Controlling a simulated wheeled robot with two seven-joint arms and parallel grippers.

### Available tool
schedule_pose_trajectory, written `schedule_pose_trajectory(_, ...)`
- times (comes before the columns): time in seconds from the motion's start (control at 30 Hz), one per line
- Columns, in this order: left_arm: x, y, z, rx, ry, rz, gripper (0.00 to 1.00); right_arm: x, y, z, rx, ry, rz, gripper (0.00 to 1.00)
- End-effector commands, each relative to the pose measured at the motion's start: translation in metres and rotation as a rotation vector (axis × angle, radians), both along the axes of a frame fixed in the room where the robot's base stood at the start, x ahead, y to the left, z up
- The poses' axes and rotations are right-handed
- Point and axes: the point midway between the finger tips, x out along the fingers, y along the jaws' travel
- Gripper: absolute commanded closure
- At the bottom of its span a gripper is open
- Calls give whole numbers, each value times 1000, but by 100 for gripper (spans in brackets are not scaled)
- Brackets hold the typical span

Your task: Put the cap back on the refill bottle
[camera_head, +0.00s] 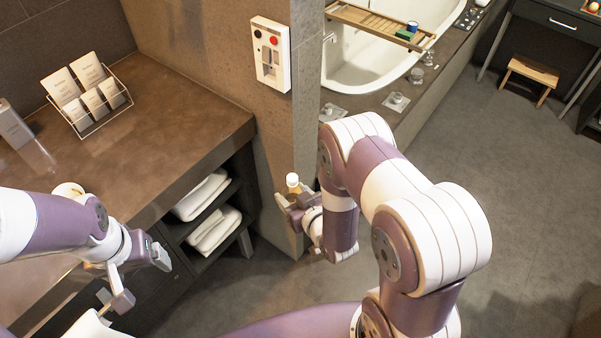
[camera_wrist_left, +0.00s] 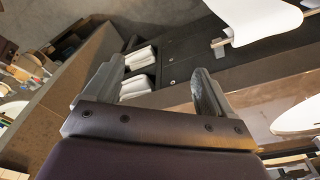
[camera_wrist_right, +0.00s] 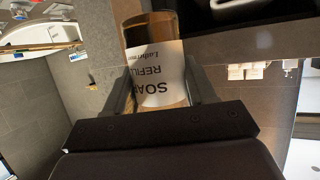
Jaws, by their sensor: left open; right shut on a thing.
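The refill bottle (camera_wrist_right: 160,88) is amber with a white label reading "SOAP REFILL", which appears upside down in the right wrist view. My right gripper (camera_wrist_right: 165,95) is shut on it, one finger on each side. In the head view the bottle (camera_head: 294,189) stands about upright above my right gripper (camera_head: 299,205), in front of the wall corner. A small round white top shows at its upper end; I cannot tell whether it is the cap or part of the bottle. My left gripper (camera_head: 141,281) is open and empty beside the counter's front edge; its spread fingers also show in the left wrist view (camera_wrist_left: 154,88).
Folded white towels (camera_head: 205,195) lie on shelves below. A wall panel (camera_head: 271,55) and bathtub (camera_head: 375,60) stand behind.

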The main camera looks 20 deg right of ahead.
Motion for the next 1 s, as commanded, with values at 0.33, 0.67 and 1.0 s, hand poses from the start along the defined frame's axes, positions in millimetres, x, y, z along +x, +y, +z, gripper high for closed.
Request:
schedule_pose_trajectory(0.33, 0, 0, 0, 0, 0, 0, 16, -10, 86, 1, 0, -2, 408, 100)
schedule_pose_trajectory(0.67, 0, 0, 0, 0, 0, 0, 16, -13, 106, 0, -1, -1, 502, 100)
schedule_pose_trajectory(1.0, 0, 0, 0, 0, 0, 0, 0, -13, 105, 0, -1, 0, 499, 100)
